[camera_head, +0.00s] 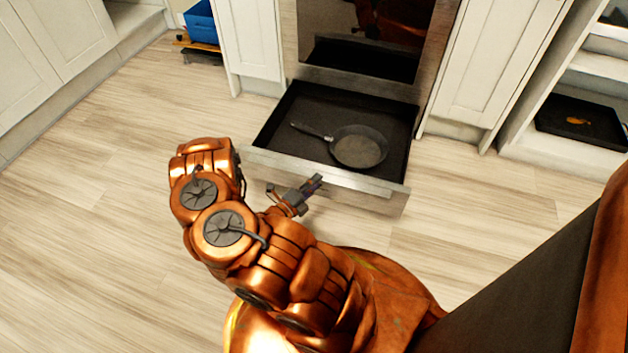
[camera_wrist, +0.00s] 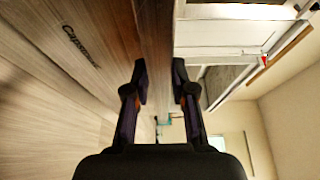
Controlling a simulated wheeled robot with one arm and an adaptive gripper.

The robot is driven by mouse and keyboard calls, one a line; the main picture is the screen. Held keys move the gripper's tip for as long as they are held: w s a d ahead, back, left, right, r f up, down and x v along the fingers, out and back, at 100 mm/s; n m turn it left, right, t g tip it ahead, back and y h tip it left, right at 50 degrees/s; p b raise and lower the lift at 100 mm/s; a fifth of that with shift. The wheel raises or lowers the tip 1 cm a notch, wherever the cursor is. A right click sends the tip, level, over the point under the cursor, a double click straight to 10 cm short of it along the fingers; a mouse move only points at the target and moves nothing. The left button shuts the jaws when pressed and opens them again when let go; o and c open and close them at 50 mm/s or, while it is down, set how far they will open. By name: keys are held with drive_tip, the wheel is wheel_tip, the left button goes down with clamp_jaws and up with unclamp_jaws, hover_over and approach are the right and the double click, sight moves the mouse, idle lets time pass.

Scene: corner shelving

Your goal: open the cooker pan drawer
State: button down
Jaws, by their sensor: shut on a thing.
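The cooker pan drawer (camera_head: 286,124) is pulled well out below the oven in the head view. It is a dark, shallow tray with a pale metal front (camera_head: 365,184). A dark frying pan (camera_head: 359,147) lies in it, its handle pointing left. My gripper (camera_head: 314,184) is at the outer side of the drawer front, near its middle. In the wrist view, my gripper (camera_wrist: 163,82) has its two fingers on either side of a brown strip that runs away from the camera. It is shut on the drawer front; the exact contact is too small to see.
The oven (camera_head: 366,40) has a dark glass door above the drawer. White cabinets (camera_head: 254,40) flank it. At the right, a low shelf holds a dark tray (camera_head: 580,122). A blue box (camera_head: 201,22) stands at the back left. The wooden floor (camera_head: 90,190) is clear at left.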

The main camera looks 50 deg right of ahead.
drive_tip(key=shift+s+f, duration=0.2)
drive_tip(key=shift+f, duration=0.15)
drive_tip(key=c, duration=1.3)
unclamp_jaws()
drive_tip(key=shift+o, duration=1.3)
drive_tip(key=shift+w, duration=0.1)
drive_tip(key=shift+w+r, duration=0.1)
drive_tip(key=shift+r, duration=0.05)
drive_tip(key=w+a, duration=0.1)
drive_tip(key=a, duration=1.1)
